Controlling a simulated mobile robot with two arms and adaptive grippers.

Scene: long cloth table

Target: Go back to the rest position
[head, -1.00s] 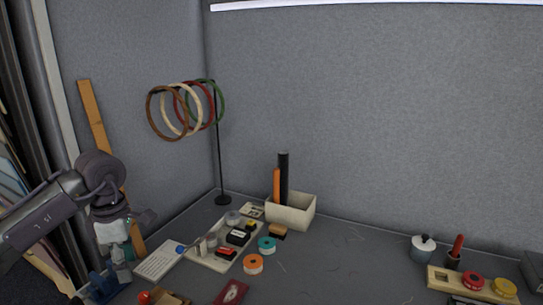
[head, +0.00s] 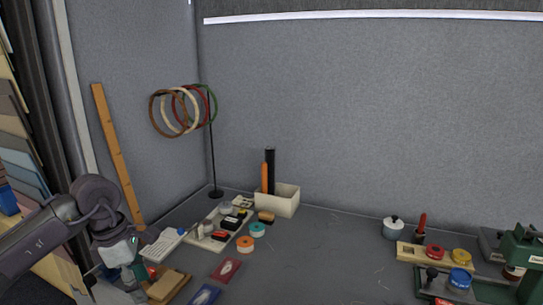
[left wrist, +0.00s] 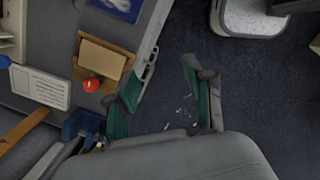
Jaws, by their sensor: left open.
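My left gripper (left wrist: 168,104) shows in the left wrist view with its two green-lined fingers wide apart and nothing between them. It hangs beyond the table edge, over dark carpet (left wrist: 258,85). In the head view my left arm comes in at the lower left and the left gripper (head: 128,272) points down beside the table's left end, partly hidden by my wrist. My right gripper shows in neither view.
The grey table (head: 330,265) has a clear middle. Near the left gripper lie a wooden block holder (left wrist: 101,58), a red knob (left wrist: 91,85) and a white card (left wrist: 40,87). A hoop stand (head: 212,150) and a white box (head: 279,200) stand behind.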

